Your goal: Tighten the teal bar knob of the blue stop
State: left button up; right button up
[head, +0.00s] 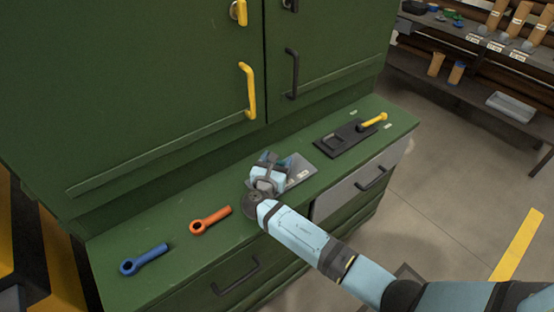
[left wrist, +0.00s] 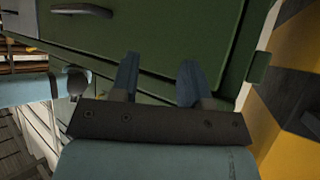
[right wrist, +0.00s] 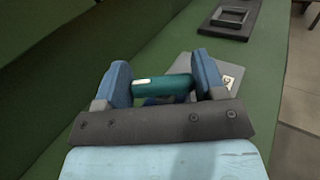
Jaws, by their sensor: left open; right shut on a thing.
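The teal bar knob (right wrist: 163,86) lies crosswise between the two blue fingers of my right gripper (right wrist: 162,84), which is shut on it. A small part of the blue stop (right wrist: 160,101) shows below the knob; the rest is hidden by the gripper body. They are at a grey plate (right wrist: 228,76) on the green ledge. In the head view my right gripper (head: 282,167) covers the knob and stop, and the plate (head: 304,174) shows beside it. My left gripper (left wrist: 156,82) is open and empty, in front of the green cabinet; it is not in the head view.
A blue ring-ended wrench (head: 144,260) and an orange one (head: 210,220) lie on the ledge to the left. A dark plate (head: 344,138) with a yellow-handled lever (head: 372,121) is to the right. The green cabinet (head: 150,80) rises behind. A shelf rack stands at far right.

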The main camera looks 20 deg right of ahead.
jog(key=m+g+h, duration=0.4)
jog(key=g, duration=0.1)
jog(key=shift+m+h, duration=0.3)
jog(key=shift+h, duration=0.1)
jog(key=shift+m+g+h+b, duration=0.4)
jog(key=shift+m+g, duration=0.1)
jog(key=shift+g, duration=0.7)
jog(key=o, duration=0.9)
